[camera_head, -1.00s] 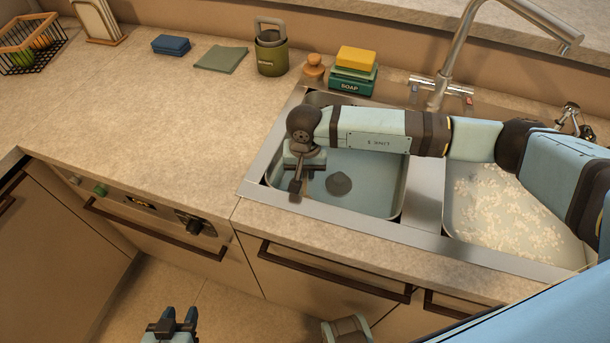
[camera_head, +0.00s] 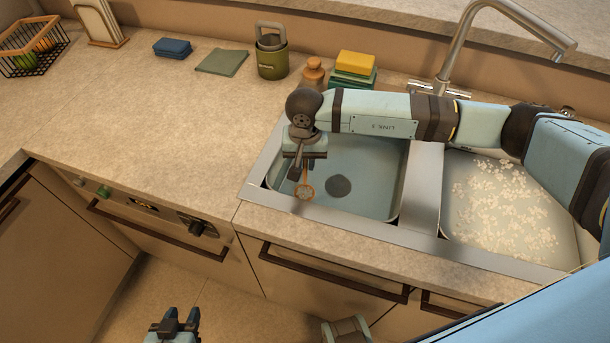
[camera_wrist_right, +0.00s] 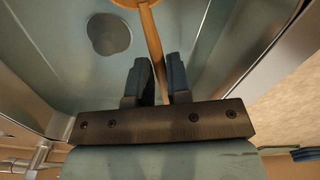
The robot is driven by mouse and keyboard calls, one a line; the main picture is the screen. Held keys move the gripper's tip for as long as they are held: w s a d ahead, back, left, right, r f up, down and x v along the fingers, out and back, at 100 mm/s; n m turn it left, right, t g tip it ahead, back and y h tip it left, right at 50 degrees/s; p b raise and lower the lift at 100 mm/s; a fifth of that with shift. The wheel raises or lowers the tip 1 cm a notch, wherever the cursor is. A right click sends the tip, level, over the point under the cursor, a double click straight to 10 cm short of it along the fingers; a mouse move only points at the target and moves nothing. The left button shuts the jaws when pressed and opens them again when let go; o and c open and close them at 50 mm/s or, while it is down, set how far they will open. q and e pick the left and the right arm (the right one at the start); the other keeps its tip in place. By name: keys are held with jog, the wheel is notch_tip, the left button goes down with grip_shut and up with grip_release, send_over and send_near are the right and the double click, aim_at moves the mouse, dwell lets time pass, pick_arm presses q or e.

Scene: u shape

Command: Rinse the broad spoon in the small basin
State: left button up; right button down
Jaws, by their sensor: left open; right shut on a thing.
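The broad spoon (camera_head: 304,191) is brown, with a rounded end that points down in the head view. My right gripper (camera_head: 303,166) is shut on its handle, over the left part of the small basin (camera_head: 372,178). In the right wrist view the spoon's handle (camera_wrist_right: 152,45) runs between the two fingers (camera_wrist_right: 156,78), and its wide end is cut off by the top edge. The basin is bluish inside with a round dark drain (camera_head: 338,187). I cannot tell whether the spoon touches water. My left gripper (camera_head: 179,322) is open and empty, low in front of the cabinets.
A second basin (camera_head: 500,205) with pale grains lies to the right. The tap (camera_head: 455,60) stands behind. A yellow sponge (camera_head: 356,62), a wooden-coloured item (camera_head: 313,73) and a green canister (camera_head: 272,58) stand behind the sink.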

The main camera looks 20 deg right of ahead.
aim_at(305, 163)
notch_tip(305, 163, up, 6)
jog(key=shift+r+p, duration=0.1)
jog(key=shift+p, duration=0.9)
jog(key=shift+r, duration=0.4)
jog(key=shift+r, duration=1.45)
jog(key=shift+p, duration=0.3)
